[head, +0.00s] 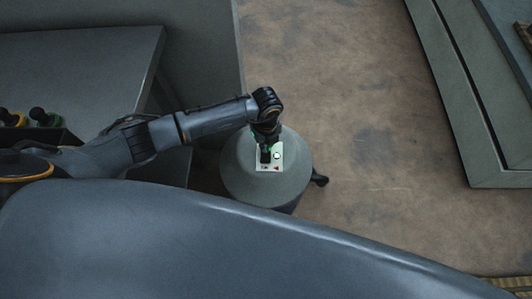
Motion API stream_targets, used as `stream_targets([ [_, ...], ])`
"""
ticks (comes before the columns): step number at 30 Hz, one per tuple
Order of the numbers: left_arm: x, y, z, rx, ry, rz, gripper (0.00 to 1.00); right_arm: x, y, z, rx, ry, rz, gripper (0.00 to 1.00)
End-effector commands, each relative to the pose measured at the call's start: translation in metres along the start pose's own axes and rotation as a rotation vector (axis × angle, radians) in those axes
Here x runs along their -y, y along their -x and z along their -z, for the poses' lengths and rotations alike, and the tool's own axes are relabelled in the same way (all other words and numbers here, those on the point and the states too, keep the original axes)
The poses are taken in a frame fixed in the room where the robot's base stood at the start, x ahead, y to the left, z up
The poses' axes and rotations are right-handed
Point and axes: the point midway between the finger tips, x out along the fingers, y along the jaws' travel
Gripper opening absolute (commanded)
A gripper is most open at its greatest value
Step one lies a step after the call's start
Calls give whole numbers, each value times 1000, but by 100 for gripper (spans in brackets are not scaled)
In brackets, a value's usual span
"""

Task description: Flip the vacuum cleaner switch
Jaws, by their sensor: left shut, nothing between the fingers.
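The vacuum cleaner (238,176) is a rounded grey-green canister standing on the floor in the middle of the head view. A pale switch panel (277,166) sits on its top, with a dark round spot and a small red mark showing. My left gripper (265,156) reaches in from the left and points down over the panel's left part. It is shut with nothing in it. It hides part of the panel, and I cannot tell whether its tips touch the switch. My right gripper is not in view.
A grey table (90,62) stands at the left, with several dark-knobbed items in green and yellow (38,115) near its edge. A grey-green framed structure (455,110) is at the right. Brown floor (340,90) between them is clear. My own body fills the bottom.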

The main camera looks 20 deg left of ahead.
Motion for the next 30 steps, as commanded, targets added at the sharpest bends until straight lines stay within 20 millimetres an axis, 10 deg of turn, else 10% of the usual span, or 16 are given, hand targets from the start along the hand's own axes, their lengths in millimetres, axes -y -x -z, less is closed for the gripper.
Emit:
stream_targets([
  [14, 0, -5, 0, -1, 0, -1, 0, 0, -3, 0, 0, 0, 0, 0],
  [30, 0, 35, 0, 0, 0, 0, 0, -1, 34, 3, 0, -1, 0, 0],
])
